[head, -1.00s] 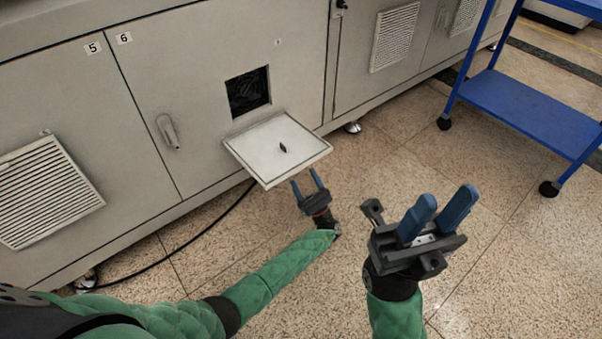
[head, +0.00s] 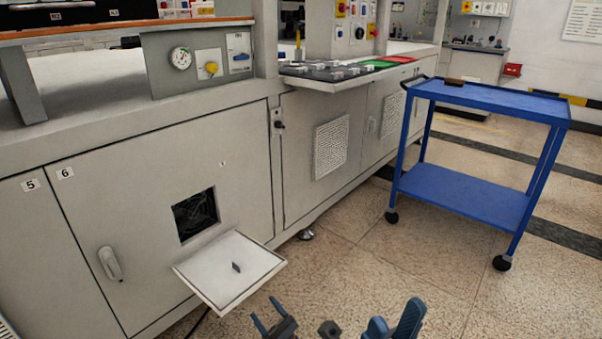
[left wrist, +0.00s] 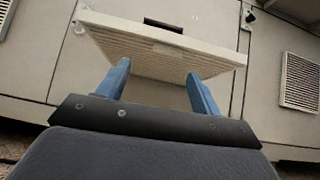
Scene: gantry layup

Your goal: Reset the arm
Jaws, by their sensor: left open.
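My left gripper (head: 267,312) is open and empty at the bottom of the head view, just in front of and below the folded-down flap (head: 230,275). In the left wrist view, its two blue fingers (left wrist: 158,72) stand apart, with the flap's underside (left wrist: 150,50) beyond them. I cannot tell whether they touch it. My right gripper (head: 395,320) is at the bottom edge of the head view to the right, with its blue fingers apart and nothing seen between them. Most of both arms is out of the picture.
The flap hangs level below a square fan opening (head: 195,215) in the grey cabinet (head: 100,225), with a small dark tab (head: 236,267) on it. A blue cart (head: 470,195) stands to the right, holding a small brown item (head: 455,82). Speckled floor lies clear between.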

